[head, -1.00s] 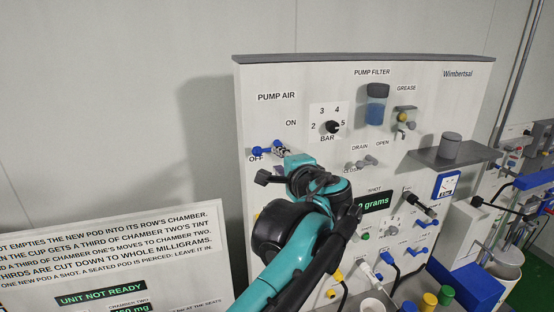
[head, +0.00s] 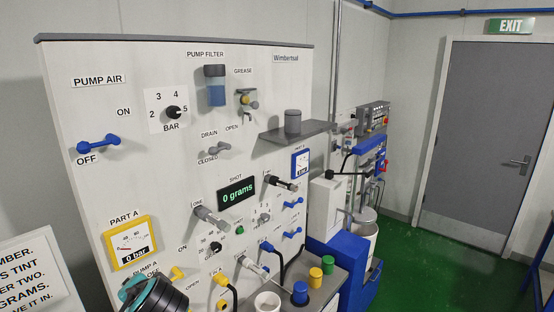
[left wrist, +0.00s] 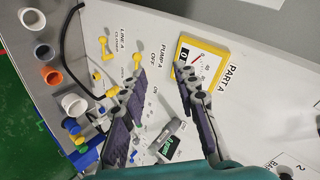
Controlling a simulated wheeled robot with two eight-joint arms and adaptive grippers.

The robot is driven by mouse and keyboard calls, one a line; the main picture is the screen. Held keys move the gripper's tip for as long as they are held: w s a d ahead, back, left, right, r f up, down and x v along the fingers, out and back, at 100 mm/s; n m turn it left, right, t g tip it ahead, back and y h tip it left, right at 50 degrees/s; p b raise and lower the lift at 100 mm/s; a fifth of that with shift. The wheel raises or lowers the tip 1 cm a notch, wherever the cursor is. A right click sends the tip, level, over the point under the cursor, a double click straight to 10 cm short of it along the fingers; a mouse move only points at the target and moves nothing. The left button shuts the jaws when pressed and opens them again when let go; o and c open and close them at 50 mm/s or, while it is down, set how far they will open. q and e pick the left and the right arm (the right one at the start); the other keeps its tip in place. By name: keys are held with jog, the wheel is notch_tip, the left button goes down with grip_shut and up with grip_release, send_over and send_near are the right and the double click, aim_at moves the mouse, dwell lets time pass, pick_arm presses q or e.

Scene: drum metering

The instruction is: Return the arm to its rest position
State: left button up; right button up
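My left arm (head: 155,295) shows only as a teal and black part at the bottom left of the head view, low in front of the panel. In the left wrist view my left gripper (left wrist: 162,74) has its two dark fingers spread apart with nothing between them. The panel with PUMP A, LINE A and the yellow PART A gauge (left wrist: 197,62) lies beyond the fingers. The blue pump air handle (head: 98,144) is clear of the arm, beside the OFF label. My right gripper is in neither view.
The white control panel (head: 150,80) fills the left of the head view, with projecting valves and a grey shelf (head: 297,130) holding a grey cylinder. Several cups and coloured caps stand on a ledge below. Green floor (head: 420,255) is clear near the grey door (head: 490,140).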

pick_arm(q)
jog(key=s+d+f+n+h+b, duration=0.1)
jog(key=f+b, duration=0.5)
jog(key=f, duration=0.6)
jog(key=s+d+f+n+h+b, duration=0.2)
jog(key=s+d+f+h+b, duration=0.2)
jog(key=f, duration=0.9)
jog(key=s+d+f+n+g+h+b, duration=0.1)
jog(key=s+d+f+b, duration=0.4)
jog(key=f, duration=0.7)
jog(key=d+h+b, duration=0.1)
jog(key=d+b, duration=0.1)
jog(key=b, duration=0.1)
jog(key=shift+f, duration=0.4)
